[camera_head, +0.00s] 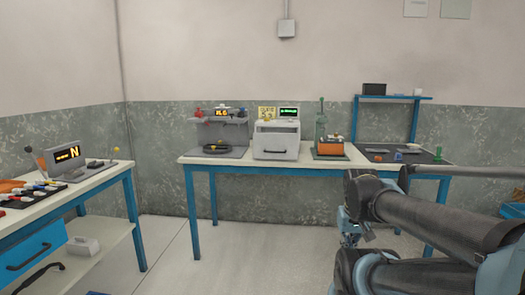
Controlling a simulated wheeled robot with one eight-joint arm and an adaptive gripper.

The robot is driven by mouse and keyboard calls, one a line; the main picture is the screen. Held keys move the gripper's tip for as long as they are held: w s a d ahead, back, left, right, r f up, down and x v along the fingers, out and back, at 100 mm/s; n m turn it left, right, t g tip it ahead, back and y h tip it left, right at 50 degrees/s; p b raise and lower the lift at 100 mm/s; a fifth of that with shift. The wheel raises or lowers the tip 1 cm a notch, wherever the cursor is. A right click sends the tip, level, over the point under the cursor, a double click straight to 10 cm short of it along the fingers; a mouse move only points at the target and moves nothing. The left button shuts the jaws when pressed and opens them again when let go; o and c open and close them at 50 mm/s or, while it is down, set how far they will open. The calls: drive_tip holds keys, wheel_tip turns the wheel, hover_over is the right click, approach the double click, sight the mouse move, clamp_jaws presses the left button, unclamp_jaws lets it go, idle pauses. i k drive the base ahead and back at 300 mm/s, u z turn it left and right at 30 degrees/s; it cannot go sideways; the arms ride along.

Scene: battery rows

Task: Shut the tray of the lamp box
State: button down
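A white box (277,140) with a dark handle on its front stands at the middle of the back table; it may be the lamp box, but no label confirms it. Its front looks upright, and I cannot tell at this size whether a tray sticks out. A small green-lit display (289,112) shows at its top right. My gripper (352,232) hangs at the lower right, in front of the back table and well apart from the white box. It is small and seen from the side, so its finger opening is unclear. I see nothing held in it.
The back table (215,162) also carries a grey stand with a round black plate (216,148), an orange-topped unit (330,146) and a dark mat with small items. A second table with a blue drawer (38,252) stands at left. The floor (230,245) between is clear.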

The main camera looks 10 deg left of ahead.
sight(281, 147)
drive_tip(key=i, duration=0.95)
drive_tip(key=u, duration=0.05)
